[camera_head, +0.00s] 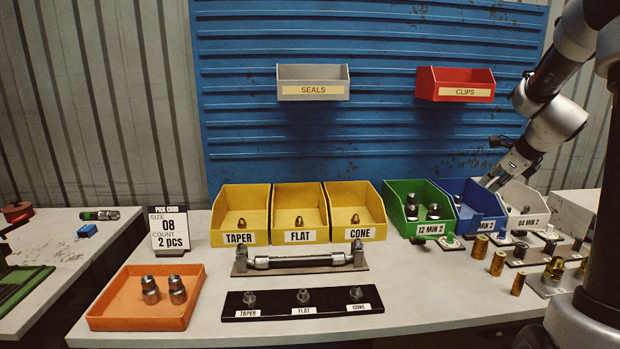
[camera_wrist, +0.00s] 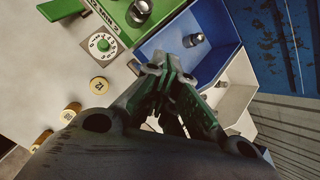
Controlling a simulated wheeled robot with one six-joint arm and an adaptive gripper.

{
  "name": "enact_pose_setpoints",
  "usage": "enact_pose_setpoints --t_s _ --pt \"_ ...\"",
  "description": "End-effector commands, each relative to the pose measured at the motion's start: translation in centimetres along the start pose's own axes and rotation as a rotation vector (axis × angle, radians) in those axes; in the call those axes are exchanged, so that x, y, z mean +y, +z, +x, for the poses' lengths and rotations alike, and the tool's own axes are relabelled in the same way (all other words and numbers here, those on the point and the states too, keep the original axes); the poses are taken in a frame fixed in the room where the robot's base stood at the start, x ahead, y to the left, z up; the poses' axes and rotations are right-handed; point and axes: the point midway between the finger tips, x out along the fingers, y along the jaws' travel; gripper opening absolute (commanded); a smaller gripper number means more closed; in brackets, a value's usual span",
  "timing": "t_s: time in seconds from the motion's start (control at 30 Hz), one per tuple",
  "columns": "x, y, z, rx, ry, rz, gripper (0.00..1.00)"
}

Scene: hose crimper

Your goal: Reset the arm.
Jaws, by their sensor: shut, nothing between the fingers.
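My arm (camera_head: 548,122) comes in from the upper right in the head view. A metal fitting (camera_wrist: 194,40) lies inside that bin, apart from the fingertips.
The green bin (camera_head: 390,212) and white bin (camera_head: 541,208) flank the blue one. Several brass cylinders (camera_head: 497,263) stand below. Yellow bins (camera_head: 245,203), a hose (camera_head: 300,260) and an orange tray (camera_head: 128,318) with two fittings are left. Red bin (camera_head: 425,83) hangs above.

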Motion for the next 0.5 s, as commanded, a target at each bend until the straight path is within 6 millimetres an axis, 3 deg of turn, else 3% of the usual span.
enact_pose_setpoints --t_s 0.07,0.17,0.3,0.4,0.5 --pt "3.2 -2.4 -0.5 0.047 0.092 -0.304 0.0" --pt "8.0 -4.0 -3.2 0.064 0.211 -0.76 0.0" --pt "15.8 -5.9 -9.0 0.027 0.391 -1.452 0.0" --pt "20.5 -7.6 -13.1 -0.013 0.491 -1.869 0.0" --pt "24.1 -9.2 -16.2 -0.031 0.543 -2.161 0.0"
